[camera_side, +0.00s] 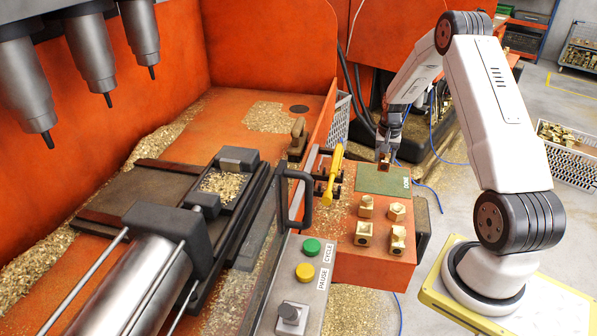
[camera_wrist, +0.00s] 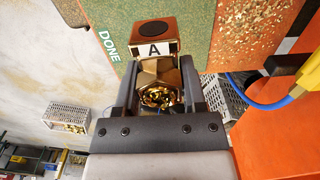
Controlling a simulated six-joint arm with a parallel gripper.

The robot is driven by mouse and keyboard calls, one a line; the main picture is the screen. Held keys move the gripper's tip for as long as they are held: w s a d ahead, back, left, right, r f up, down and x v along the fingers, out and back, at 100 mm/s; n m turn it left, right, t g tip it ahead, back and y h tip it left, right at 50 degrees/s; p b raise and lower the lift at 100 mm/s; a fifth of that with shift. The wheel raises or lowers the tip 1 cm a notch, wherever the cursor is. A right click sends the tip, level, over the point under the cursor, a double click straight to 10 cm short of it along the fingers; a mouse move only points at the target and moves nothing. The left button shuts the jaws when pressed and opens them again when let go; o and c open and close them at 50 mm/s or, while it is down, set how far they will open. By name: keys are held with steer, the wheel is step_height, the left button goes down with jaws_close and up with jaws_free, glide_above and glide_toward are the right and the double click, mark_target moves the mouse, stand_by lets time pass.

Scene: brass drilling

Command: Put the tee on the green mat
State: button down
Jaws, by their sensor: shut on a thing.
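My gripper (camera_wrist: 160,68) is shut on a brass tee (camera_wrist: 160,82), which shows between the two dark fingers in the wrist view. A coppery end with a dark round hole and a white face marked A shows just beyond the fingertips, in line with the tee. In the side view, my gripper (camera_side: 387,146) points down with the tee (camera_side: 384,159) at its tip, by the far edge of the green mat (camera_side: 385,181). The mat, marked DONE, also shows in the wrist view (camera_wrist: 202,25). I cannot tell whether the tee touches it.
Several brass fittings (camera_side: 366,206) stand on the orange bench top (camera_side: 345,262) in front of the mat. A yellow-handled tool (camera_side: 333,172) rests in a rack left of the mat. A black handle (camera_side: 296,200) and button panel (camera_side: 303,285) stand nearer. The mat's visible surface is clear.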

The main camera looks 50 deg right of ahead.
glide_above(374, 178)
steer(key=shift+s+f, duration=0.15)
steer(key=shift+f, duration=1.9)
steer(key=shift+f, duration=0.1)
steer(key=shift+f, duration=0.15)
steer(key=shift+w+d+f, duration=0.1)
steer(key=shift+w+f, duration=0.1)
steer(key=shift+f, duration=1.4)
steer(key=shift+c, duration=0.8)
jaws_free()
steer(key=shift+f, duration=0.2)
steer(key=shift+r, duration=0.1)
step_height(374, 178, up, 12)
steer(key=shift+r, duration=0.1)
